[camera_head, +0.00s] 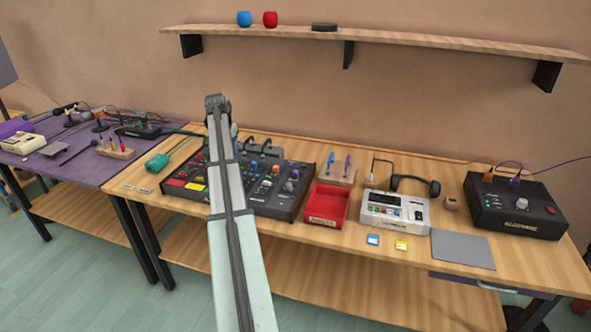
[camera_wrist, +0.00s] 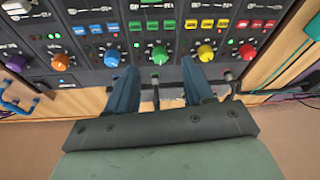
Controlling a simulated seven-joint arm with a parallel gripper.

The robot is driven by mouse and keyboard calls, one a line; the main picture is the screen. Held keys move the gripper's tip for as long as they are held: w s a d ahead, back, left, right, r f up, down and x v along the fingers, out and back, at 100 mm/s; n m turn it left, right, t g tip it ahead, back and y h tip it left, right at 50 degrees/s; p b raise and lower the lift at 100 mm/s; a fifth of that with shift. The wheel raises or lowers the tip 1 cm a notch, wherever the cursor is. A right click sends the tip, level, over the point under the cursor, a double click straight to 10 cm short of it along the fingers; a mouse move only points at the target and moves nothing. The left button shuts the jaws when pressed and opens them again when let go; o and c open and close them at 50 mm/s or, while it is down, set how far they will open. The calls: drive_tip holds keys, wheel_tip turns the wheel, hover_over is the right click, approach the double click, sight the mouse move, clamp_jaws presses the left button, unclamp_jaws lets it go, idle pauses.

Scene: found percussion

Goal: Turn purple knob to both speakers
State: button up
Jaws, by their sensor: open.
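The purple knob (camera_wrist: 16,62) is at the far left of the wrist view, on the dark mixer panel (camera_wrist: 85,75). Its pointer and labels are too small to read. My gripper (camera_wrist: 158,70) is open and empty, with two blue fingers. The green knob (camera_wrist: 159,55) lies between the fingertips in that view; I cannot tell whether they touch the panel. The purple knob is well to the left of both fingers. In the head view the mixer (camera_head: 205,205) stands on the wooden bench, and my arm hides its middle and the gripper.
Blue (camera_wrist: 112,58), orange (camera_wrist: 61,62), yellow (camera_wrist: 205,53) and red (camera_wrist: 247,51) knobs share the row. Cables run along the panel edge. Right of the mixer are a red tray (camera_head: 325,205), a white device (camera_head: 395,212) and a black box (camera_head: 515,205).

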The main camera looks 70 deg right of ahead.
drive_tip(key=s+d+r+m+y, duration=0.1)
drive_tip(key=s+d, duration=0.1)
drive_tip(key=s, duration=0.5)
drive_tip(key=s+d+r, duration=0.2)
drive_tip(key=s, duration=0.4)
wheel_tip(320, 180, up, 3)
drive_tip(key=m+y, duration=0.1)
drive_tip(key=y, duration=0.1)
hover_over(296, 171)
drive_tip(key=shift+g, duration=0.4)
wheel_tip(296, 171, down, 14)
drive_tip(key=shift+a+r, duration=0.1)
drive_tip(key=shift+a, duration=0.05)
drive_tip(key=shift+c, duration=0.2)
clamp_jaws()
